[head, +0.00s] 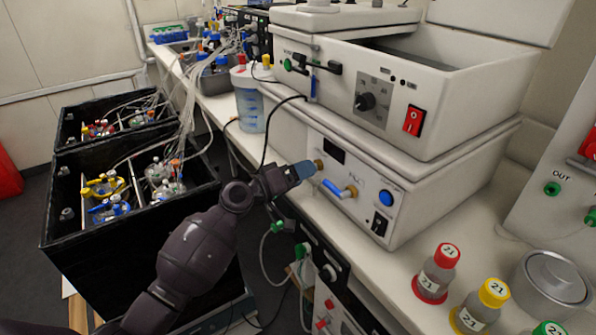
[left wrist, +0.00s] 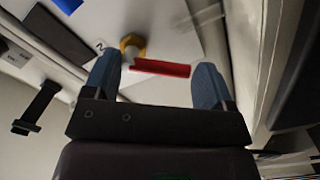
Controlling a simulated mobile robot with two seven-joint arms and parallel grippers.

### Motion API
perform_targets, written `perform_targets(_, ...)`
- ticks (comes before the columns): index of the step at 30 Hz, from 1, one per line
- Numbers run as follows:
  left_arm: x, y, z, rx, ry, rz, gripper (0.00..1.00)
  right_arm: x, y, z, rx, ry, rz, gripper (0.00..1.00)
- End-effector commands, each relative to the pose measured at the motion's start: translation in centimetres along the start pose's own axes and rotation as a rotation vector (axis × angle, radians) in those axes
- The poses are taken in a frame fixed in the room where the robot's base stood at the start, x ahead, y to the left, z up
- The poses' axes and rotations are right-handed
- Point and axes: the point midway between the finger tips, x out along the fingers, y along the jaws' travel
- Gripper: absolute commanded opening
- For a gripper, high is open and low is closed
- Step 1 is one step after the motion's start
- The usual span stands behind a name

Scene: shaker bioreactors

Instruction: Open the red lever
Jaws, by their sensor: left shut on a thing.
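The red lever (left wrist: 160,68) shows in the left wrist view as a flat red bar beside a brass fitting (left wrist: 132,44) on a white panel. My left gripper (head: 304,170) is at the front of the lower white device (head: 400,190). In the head view the gripper hides the lever; only a brass fitting (head: 319,164) shows beside the fingertips. My right gripper is not in view.
A blue lever (head: 334,188) sits just right of the gripper on the same panel. A blue button (head: 386,198) and a black switch (head: 380,223) are further right. A dark cable (head: 268,135) hangs close by. Capped bottles (head: 437,272) stand at the right front.

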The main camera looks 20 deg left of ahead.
Motion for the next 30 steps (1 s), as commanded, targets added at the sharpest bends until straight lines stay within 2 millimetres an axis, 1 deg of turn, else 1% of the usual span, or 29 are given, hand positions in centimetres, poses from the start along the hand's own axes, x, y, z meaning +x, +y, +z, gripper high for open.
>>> perform_targets(7, 0.0, 0.2, 0.5, -0.234, 0.003, -0.001, 0.54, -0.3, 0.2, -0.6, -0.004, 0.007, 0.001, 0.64)
perform_targets(18, -0.1, 0.5, 1.3, -0.533, 0.003, -0.001, 0.54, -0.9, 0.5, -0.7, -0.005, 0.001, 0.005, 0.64)
perform_targets(24, 0.0, 0.6, 1.6, -0.633, 0.003, -0.001, 0.54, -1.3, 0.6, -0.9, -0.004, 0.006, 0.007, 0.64)
perform_targets(30, -0.1, 0.6, 1.7, -0.688, 0.002, -0.001, 0.54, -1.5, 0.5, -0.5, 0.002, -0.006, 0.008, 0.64)
